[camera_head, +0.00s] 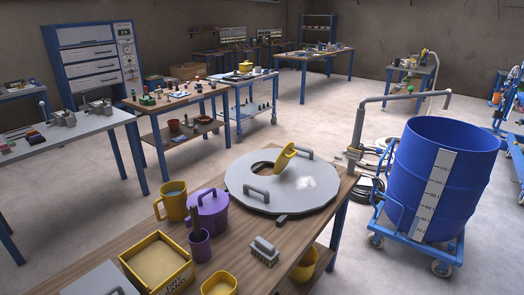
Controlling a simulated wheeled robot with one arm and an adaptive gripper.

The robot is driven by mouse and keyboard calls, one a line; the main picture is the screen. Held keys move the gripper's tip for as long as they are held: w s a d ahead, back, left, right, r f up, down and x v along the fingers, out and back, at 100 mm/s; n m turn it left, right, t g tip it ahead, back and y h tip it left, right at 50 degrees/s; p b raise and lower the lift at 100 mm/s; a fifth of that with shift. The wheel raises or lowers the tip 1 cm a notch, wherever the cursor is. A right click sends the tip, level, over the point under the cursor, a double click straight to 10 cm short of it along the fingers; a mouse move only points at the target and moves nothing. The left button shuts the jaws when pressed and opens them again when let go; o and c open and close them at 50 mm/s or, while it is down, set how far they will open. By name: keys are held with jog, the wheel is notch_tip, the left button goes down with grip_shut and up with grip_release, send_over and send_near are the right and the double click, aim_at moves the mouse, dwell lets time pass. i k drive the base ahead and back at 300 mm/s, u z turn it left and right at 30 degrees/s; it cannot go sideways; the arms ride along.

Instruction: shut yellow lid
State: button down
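The yellow lid (284,158) stands tilted up on a large round grey cover (318,172). It leans beside a dark round opening (262,163) in the cover, so the opening is uncovered. The cover has two grey handles, one at the back right (296,149) and one at the front left (258,190). The cover lies on a wooden table (330,215). My gripper is not in view.
A yellow mug (172,201), a purple pot (208,213), a yellow box (155,262) and a grey brush (263,250) stand left and in front of the cover. A blue drum (412,180) on a wheeled cart stands right.

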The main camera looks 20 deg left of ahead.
aim_at(288, 161)
jog(key=u, duration=1)
jog(key=i, duration=0.95)
jog(key=u, duration=1)
